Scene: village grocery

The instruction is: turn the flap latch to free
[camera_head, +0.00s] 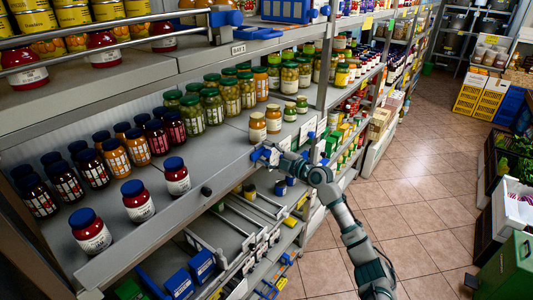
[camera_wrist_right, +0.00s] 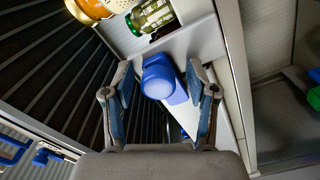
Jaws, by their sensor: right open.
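A blue rounded knob on a blue arm, which looks like the flap latch (camera_wrist_right: 158,78), sits on the pale shelf edge in the right wrist view. My right gripper (camera_wrist_right: 160,95) is open, with one finger on each side of the knob. I cannot tell whether either finger touches it. In the head view my right gripper (camera_head: 268,155) is at the front edge of the middle shelf, below two orange-brown jars. There the gripper largely hides the latch. My left gripper is not in view.
Blue-lidded jars (camera_head: 92,232) stand along the middle shelf (camera_head: 215,165), left of my right gripper. Orange-brown jars (camera_head: 258,127) stand just behind the gripper. Wire racks and blue boxes (camera_head: 202,265) fill the lower shelf. The tiled aisle floor (camera_head: 415,205) is clear on the right.

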